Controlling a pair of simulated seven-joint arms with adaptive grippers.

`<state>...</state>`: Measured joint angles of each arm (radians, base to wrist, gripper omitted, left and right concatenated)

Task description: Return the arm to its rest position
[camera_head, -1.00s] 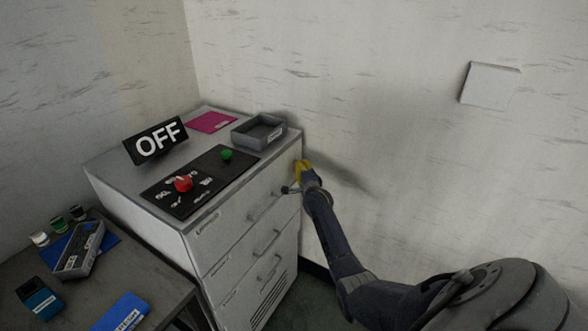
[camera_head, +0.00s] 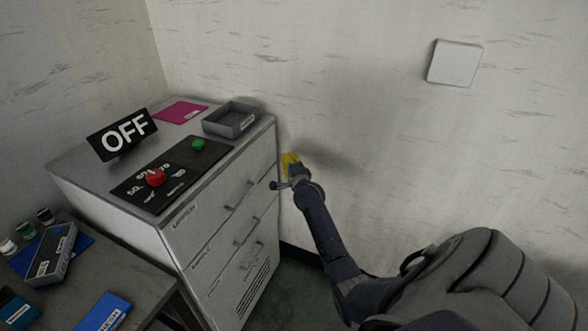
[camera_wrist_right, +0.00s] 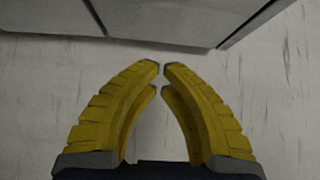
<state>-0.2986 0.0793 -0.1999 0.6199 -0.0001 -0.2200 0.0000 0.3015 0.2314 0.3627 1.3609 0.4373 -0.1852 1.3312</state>
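My right arm comes in from the lower right in the head view. Its yellow-fingered gripper (camera_head: 290,159) is just right of the cabinet's (camera_head: 190,243) right edge, in front of the wall. In the right wrist view the gripper's (camera_wrist_right: 162,66) two fingertips almost meet, with nothing between them. The cabinet's lower edge shows above the fingertips there, apart from them. My left gripper is in neither view.
The cabinet top holds an OFF sign (camera_head: 124,136), a black panel with a red knob (camera_head: 155,177) and green button (camera_head: 198,144), and a grey tray (camera_head: 231,120). Drawer handles (camera_head: 243,195) stick out near my gripper. A dark table (camera_head: 127,272) is lower left.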

